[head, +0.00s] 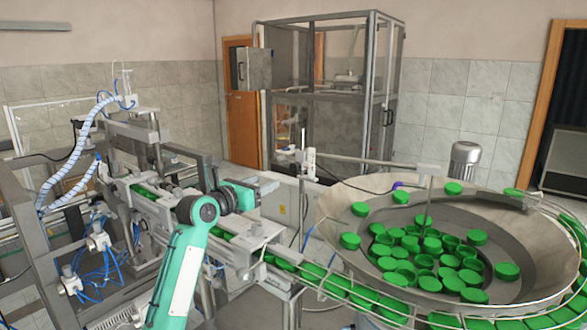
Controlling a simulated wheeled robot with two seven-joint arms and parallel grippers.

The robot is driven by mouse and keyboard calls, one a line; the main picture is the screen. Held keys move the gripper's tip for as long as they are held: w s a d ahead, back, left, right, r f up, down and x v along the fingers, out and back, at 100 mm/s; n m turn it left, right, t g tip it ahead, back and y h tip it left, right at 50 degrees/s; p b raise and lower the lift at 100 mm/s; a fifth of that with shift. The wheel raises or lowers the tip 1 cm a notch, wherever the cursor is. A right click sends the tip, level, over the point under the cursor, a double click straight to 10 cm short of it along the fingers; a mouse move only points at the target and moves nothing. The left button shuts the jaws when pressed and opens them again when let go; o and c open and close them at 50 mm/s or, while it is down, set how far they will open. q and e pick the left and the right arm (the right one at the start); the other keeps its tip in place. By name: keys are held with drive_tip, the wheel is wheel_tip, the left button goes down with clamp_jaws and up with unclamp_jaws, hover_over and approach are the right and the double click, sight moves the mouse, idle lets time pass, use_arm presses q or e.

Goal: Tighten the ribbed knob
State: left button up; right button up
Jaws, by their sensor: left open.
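My left arm comes up from the bottom left, and its wrist bends to the right over the conveyor. My right gripper is not in view.
A large round feeder bowl (345,205) with many green caps (432,245) fills the right. A railed conveyor (340,285) carrying caps curves along its front. A metal frame with blue hoses (100,260) stands left. A glazed cabinet (345,100) stands behind.

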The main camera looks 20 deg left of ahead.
use_arm(q)
drive_tip(key=p, duration=0.2)
approach(293, 169)
drive_tip(key=p+x, duration=0.1)
drive_tip(key=x, duration=0.2)
drive_tip(key=p+x, duration=0.1)
drive_tip(key=x, duration=0.2)
drive_tip(key=shift+w+d+r, duration=0.1)
drive_tip(key=shift+w+r, duration=0.1)
drive_tip(key=shift+w, duration=0.1)
drive_tip(key=shift+w+d+f+p, duration=0.1)
drive_tip(key=shift+w+d+p, duration=0.2)
drive_tip(key=shift+w, duration=0.5)
drive_tip(key=c, duration=1)
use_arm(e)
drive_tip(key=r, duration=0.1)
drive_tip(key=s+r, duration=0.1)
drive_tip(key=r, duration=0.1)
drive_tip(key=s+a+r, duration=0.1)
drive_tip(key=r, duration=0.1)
